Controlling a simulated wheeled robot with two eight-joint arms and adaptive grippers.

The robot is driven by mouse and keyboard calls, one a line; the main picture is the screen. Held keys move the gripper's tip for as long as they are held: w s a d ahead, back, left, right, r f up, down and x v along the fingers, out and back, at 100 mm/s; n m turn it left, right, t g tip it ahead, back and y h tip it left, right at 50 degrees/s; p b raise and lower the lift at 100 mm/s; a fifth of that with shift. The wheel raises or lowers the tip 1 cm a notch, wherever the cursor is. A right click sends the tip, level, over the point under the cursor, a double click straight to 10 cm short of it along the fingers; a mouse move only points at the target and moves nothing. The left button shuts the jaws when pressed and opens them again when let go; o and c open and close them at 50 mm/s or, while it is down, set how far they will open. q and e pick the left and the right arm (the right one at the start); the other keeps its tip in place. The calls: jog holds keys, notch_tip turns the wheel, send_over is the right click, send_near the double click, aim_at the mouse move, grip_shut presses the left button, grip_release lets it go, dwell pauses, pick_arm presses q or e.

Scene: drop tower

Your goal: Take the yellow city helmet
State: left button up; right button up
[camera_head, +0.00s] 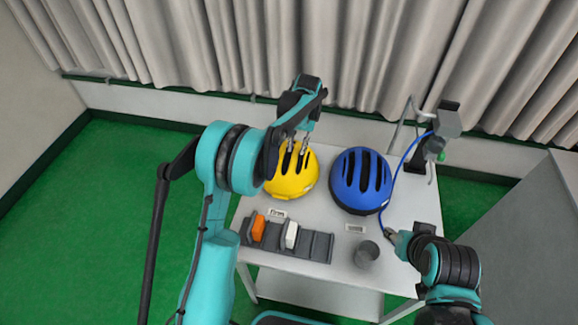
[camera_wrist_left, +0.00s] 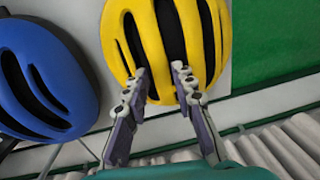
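The yellow helmet (camera_head: 285,188) with dark vent slots sits on the white table, left of the blue helmet; it also shows in the left wrist view (camera_wrist_left: 114,42). My left gripper (camera_head: 299,151) is over the far part of the yellow helmet, pointing down. In the left wrist view its two fingertips (camera_wrist_left: 160,72) are apart, with the helmet's slotted shell behind them. The gripper is open; I cannot tell whether the fingertips touch the shell. My right gripper (camera_head: 391,236) is low at the table's right side, small in view, and its opening cannot be made out.
The blue helmet (camera_head: 361,181) stands close by on the right. A grey rack (camera_head: 318,245) with an orange and a white piece lies at the front left, a grey cup (camera_head: 366,254) at the front right. A stand with a blue cable (camera_head: 398,172) is at the back right.

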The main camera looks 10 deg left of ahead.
pick_arm(q)
notch_tip(320, 180, down, 2)
jog(key=shift+w+a+f, duration=0.1)
jog(key=shift+a+f, duration=0.05)
grip_shut()
jog(key=shift+r, duration=0.2)
